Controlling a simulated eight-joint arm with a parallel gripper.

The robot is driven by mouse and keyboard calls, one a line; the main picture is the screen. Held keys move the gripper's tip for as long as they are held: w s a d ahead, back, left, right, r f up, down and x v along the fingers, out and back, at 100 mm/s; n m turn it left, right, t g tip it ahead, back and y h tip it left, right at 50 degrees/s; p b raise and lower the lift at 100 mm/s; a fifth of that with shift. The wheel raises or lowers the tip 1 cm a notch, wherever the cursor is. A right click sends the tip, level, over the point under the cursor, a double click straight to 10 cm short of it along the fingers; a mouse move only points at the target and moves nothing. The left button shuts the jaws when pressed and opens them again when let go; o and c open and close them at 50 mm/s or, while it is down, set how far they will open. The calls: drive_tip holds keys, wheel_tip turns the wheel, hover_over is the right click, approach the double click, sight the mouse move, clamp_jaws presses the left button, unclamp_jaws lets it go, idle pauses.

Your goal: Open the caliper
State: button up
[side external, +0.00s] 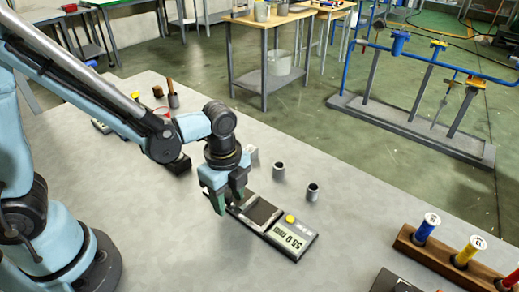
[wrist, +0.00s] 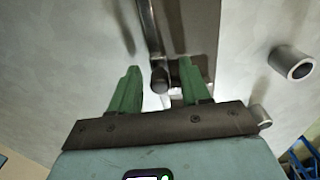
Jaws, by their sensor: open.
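The caliper (side external: 291,237) lies on the grey table in the side view. It has a grey body, a yellow button and a display that reads 55.0 mm, upside down from this camera. My gripper (side external: 229,200) points down at its left end, with green fingers low over the table. In the wrist view my gripper (wrist: 159,76) is open. A dark rounded metal knob (wrist: 158,80) on a rod shows between the fingers, with a grey plate (wrist: 200,22) beyond. The fingers partly hide this end, and I cannot tell whether they touch it.
Two small grey cylinders (side external: 279,170) (side external: 313,192) stand behind the caliper; one shows in the wrist view (wrist: 291,63). The table's front middle is clear.

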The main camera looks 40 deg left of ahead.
sight(227, 194)
drive_tip(key=shift+r, duration=0.1)
drive_tip(key=shift+r, duration=3.4)
drive_tip(key=a+r+n+t, duration=0.2)
drive_tip(key=a+n, duration=0.3)
drive_tip(key=n, duration=0.4)
drive_tip(key=s+a+r+n+t, duration=0.1)
drive_tip(key=a+r+n+t, duration=0.2)
drive_tip(key=n, duration=0.6)
drive_tip(key=shift+a+r+t, duration=0.3)
drive_tip(key=shift+a+t, duration=0.6)
drive_tip(key=shift+t, duration=0.2)
